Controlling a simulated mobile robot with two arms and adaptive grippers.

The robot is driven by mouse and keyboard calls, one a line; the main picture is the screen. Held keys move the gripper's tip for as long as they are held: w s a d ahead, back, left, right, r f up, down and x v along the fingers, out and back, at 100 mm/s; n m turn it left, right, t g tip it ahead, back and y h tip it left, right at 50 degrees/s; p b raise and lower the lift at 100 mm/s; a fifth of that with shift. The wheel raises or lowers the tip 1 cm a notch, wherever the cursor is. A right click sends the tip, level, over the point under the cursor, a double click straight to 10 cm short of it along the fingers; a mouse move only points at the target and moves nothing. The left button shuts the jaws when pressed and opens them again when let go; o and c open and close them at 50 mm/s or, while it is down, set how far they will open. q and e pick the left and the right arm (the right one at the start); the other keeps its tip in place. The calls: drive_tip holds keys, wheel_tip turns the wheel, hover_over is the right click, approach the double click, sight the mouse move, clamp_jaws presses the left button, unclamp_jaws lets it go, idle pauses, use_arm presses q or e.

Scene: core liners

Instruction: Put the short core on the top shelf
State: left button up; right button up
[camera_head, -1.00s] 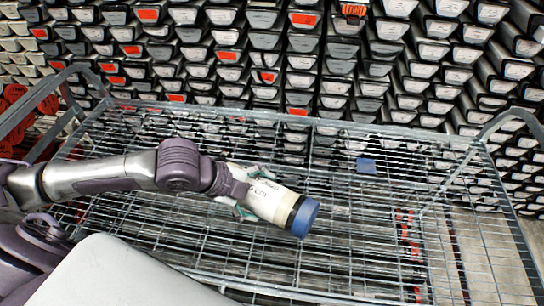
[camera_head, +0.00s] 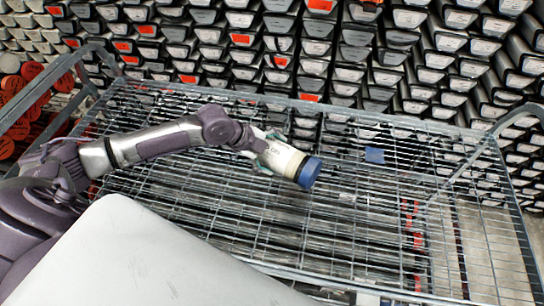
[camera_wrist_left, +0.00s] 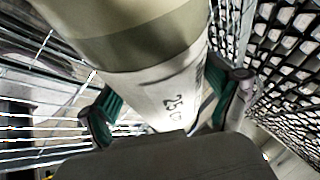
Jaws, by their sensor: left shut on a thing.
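The short core (camera_head: 286,157) is a white cylinder with a blue end cap and a dark band beside the cap. My left gripper (camera_head: 268,153) is shut on it and holds it tilted, cap end to the right, over the wire shelf. In the left wrist view the core (camera_wrist_left: 165,85) fills the middle, with printed label text on it, between the two green-padded fingers of the gripper (camera_wrist_left: 165,112). The top shelf is a metal wire grid (camera_head: 200,180) of a trolley with raised tube handles at its ends. My right gripper is not in view.
A small blue piece (camera_head: 374,155) lies at the right part of the wire shelf. Stacked core trays (camera_head: 340,60) with white and red labels fill the back. Red round objects (camera_head: 12,105) stand at the left. Most of the shelf grid is bare.

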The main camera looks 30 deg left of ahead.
use_arm(q)
wheel_tip(320, 180, down, 2)
drive_tip(key=shift+w+f+p, duration=0.1)
drive_tip(key=shift+p, duration=0.3)
drive_tip(key=shift+f, duration=0.7)
drive_tip(key=o, duration=1.5)
drive_tip(key=shift+s+f, duration=0.2)
drive_tip(key=shift+o, duration=0.2)
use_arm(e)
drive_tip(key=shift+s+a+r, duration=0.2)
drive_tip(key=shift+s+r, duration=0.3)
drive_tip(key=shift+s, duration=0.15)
use_arm(q)
drive_tip(key=shift+r, duration=0.1)
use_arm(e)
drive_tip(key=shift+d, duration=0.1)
use_arm(q)
drive_tip(key=shift+s+a+r, duration=0.15)
drive_tip(key=shift+a+r, duration=0.05)
drive_tip(key=b+v, duration=0.1)
drive_tip(key=v, duration=1)
drive_tip(key=shift+r+b, duration=0.15)
drive_tip(key=shift+b, duration=0.15)
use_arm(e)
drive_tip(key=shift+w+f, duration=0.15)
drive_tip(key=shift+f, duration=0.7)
